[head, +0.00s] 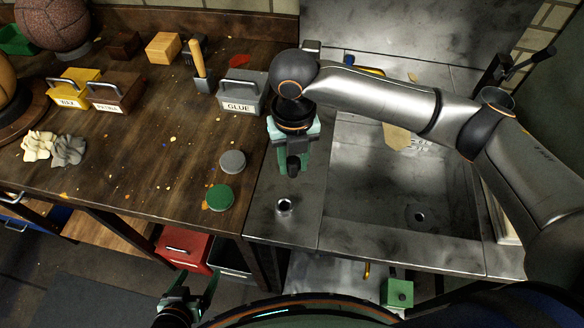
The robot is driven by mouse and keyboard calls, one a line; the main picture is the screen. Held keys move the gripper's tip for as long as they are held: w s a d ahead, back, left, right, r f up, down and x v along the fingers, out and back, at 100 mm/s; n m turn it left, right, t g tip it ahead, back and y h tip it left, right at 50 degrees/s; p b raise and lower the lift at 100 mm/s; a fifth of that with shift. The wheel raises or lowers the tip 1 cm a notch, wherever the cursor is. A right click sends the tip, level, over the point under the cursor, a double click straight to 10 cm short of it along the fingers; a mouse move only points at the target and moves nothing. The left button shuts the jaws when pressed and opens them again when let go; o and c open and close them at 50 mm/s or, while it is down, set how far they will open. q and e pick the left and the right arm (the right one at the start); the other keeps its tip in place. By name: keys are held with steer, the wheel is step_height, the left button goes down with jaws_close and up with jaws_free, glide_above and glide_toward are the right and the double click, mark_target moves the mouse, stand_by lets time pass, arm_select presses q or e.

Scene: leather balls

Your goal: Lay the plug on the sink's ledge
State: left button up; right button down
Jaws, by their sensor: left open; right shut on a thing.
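The metal sink has a flat ledge (302,226) along its left side and a basin (370,195) with a dark drain hole (420,215). My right gripper (293,158), with green fingers, is over the left ledge and shut on a small dark thing (293,166), which looks like the plug. The fingers hide part of it. I cannot tell whether it touches the ledge. A small bright ring with a dark centre (284,206) is on the ledge just in front of the gripper. My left gripper (191,296) is open and empty, low at the bottom, in front of the bench.
The wooden bench left of the sink holds a grey GLUE box (240,98), a grey disc (232,162) and a green disc (220,198). A tan piece (397,136) lies in the back of the basin. The front of the ledge is clear.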

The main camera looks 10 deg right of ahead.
mark_target(292, 171)
steer(key=shift+w+f, duration=0.15)
steer(key=shift+f, duration=0.1)
steer(key=shift+w+f, duration=0.15)
steer(key=shift+f, duration=1.55)
steer(key=c, duration=0.5)
jaws_free()
steer(key=shift+f, duration=0.15)
steer(key=shift+c, duration=0.2)
step_height(292, 171, up, 12)
steer(key=shift+a+r, duration=0.1)
steer(key=shift+r, duration=0.1)
